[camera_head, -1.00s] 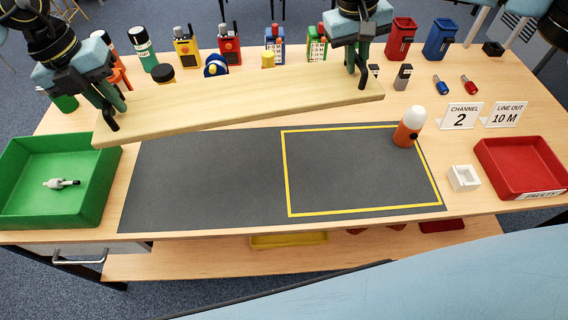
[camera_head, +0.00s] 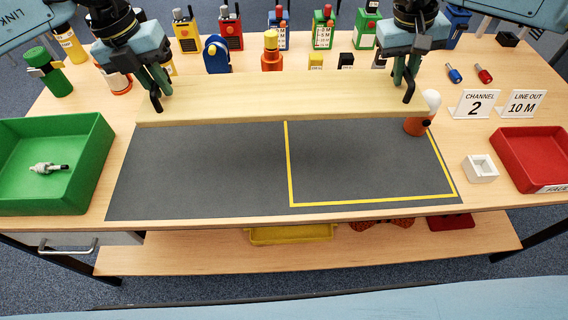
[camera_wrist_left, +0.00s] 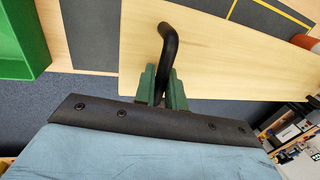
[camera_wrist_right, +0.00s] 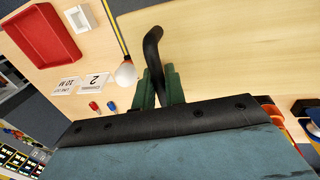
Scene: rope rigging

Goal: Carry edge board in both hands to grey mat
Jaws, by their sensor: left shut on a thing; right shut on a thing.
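The edge board (camera_head: 280,97) is a long pale wooden plank, held nearly level at the back edge of the grey mat (camera_head: 200,170) in the head view. My left gripper (camera_head: 156,98) is shut on a black handle near the board's left end; the handle also shows in the left wrist view (camera_wrist_left: 168,50). My right gripper (camera_head: 408,92) is shut on a black handle near the board's right end; it also shows in the right wrist view (camera_wrist_right: 152,50). The mat has a yellow outlined rectangle on its right part. The board hides the mat's back edge.
A green tray (camera_head: 100,160) is left, a red tray (camera_head: 530,150) and white square holder (camera_head: 480,168) right. Radios (camera_head: 230,38) stand behind.

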